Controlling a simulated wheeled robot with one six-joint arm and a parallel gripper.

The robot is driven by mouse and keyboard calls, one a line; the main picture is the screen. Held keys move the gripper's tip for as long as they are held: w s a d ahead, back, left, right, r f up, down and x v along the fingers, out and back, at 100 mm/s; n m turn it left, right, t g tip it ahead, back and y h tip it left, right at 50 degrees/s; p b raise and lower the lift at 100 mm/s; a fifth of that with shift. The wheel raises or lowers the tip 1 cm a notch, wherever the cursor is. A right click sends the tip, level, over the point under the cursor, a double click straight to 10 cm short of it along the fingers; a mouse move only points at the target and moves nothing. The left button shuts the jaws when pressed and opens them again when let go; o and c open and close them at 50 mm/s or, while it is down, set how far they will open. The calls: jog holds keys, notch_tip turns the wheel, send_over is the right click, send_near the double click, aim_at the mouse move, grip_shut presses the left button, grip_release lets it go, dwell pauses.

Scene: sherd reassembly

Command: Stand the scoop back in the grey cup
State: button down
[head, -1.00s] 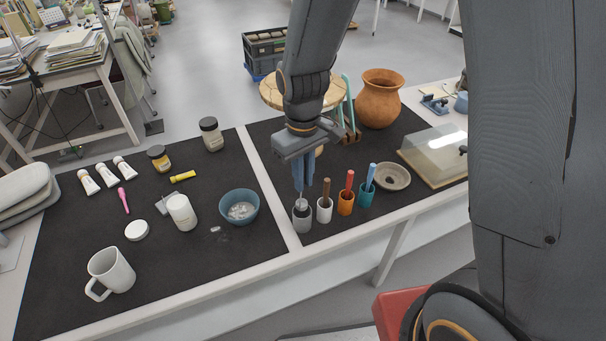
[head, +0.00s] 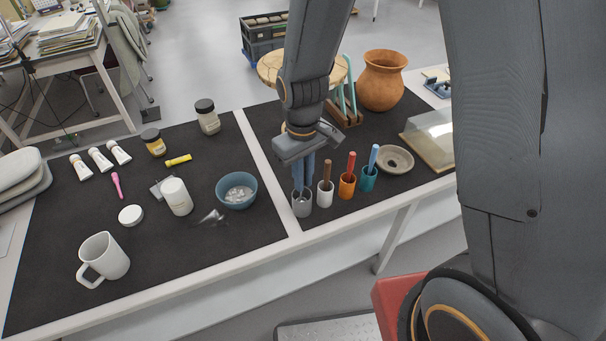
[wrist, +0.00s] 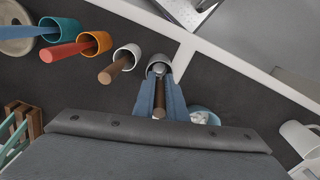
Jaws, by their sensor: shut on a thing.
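The grey cup (head: 302,206) stands on the dark mat at the near end of the row of cups. My gripper (head: 303,184) is directly above it, with its fingertips at the cup's rim. In the wrist view the scoop (wrist: 159,104) shows its brown handle between the two fingers, and my gripper (wrist: 160,92) is shut on it. The scoop's silvery head (wrist: 158,69) is in the mouth of the grey cup (wrist: 150,73), pointing down. In the head view the fingers and cup hide the scoop.
White (head: 325,194), orange (head: 346,187) and teal (head: 368,180) cups with handled tools stand close to the right. A blue bowl (head: 237,190) is left, across the white strip. A small shiny, blurred thing (head: 211,217) lies on the mat. A stone-coloured dish (head: 394,160) is further right.

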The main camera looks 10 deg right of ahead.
jog(key=shift+f, duration=0.2)
jog(key=c, duration=1.7)
grip_release()
jog(key=shift+r, duration=0.1)
jog(key=shift+r+b, duration=0.65)
jog(key=shift+r, duration=3.15)
